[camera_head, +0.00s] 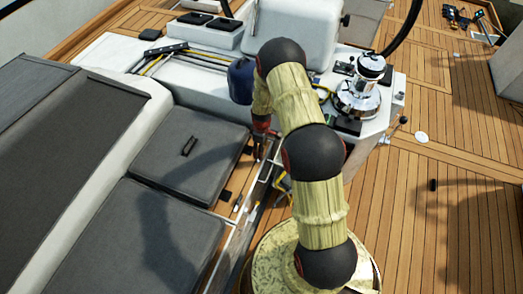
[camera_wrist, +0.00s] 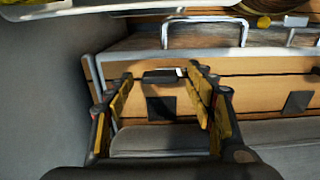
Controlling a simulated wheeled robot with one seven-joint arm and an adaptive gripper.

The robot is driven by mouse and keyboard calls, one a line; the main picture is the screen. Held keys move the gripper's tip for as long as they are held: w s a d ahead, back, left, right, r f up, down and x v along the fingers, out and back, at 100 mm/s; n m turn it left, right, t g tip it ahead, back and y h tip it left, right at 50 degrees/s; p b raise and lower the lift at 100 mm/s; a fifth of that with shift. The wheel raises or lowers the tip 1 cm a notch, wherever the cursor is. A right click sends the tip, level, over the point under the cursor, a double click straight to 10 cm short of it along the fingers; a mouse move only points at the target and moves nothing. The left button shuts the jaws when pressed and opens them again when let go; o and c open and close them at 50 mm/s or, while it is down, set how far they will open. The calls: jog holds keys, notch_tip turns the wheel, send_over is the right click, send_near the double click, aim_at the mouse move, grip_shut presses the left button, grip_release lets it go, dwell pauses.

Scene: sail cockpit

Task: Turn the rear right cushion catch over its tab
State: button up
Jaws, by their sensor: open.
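My gripper (camera_wrist: 161,78) is open, with its yellow-padded fingers on either side of a small black catch (camera_wrist: 162,76) with a pale end. The catch lies crosswise on the wooden seat edge, and I cannot tell whether the fingers touch it. Below it a dark square tab (camera_wrist: 160,107) lies against the wood, also between the fingers in this view. The catch there is too small to make out clearly.
A second dark tab (camera_wrist: 297,103) is to the right in the wrist view, and a metal rail (camera_wrist: 205,20) runs beyond the wood. A nearer grey cushion (camera_head: 150,240) lies beside the rear one. A winch (camera_head: 362,92) stands right of my arm.

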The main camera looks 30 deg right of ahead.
jog(key=shift+f, duration=0.1)
jog(key=shift+c, duration=1.1)
jog(key=c, duration=0.9)
jog(key=shift+c, duration=0.2)
jog(key=shift+m, duration=0.3)
jog(key=m, duration=0.3)
jog(key=shift+m, duration=0.4)
jog(key=m, duration=0.4)
jog(key=shift+m, duration=0.3)
jog(key=m, duration=0.4)
jog(key=shift+m, duration=2.4)
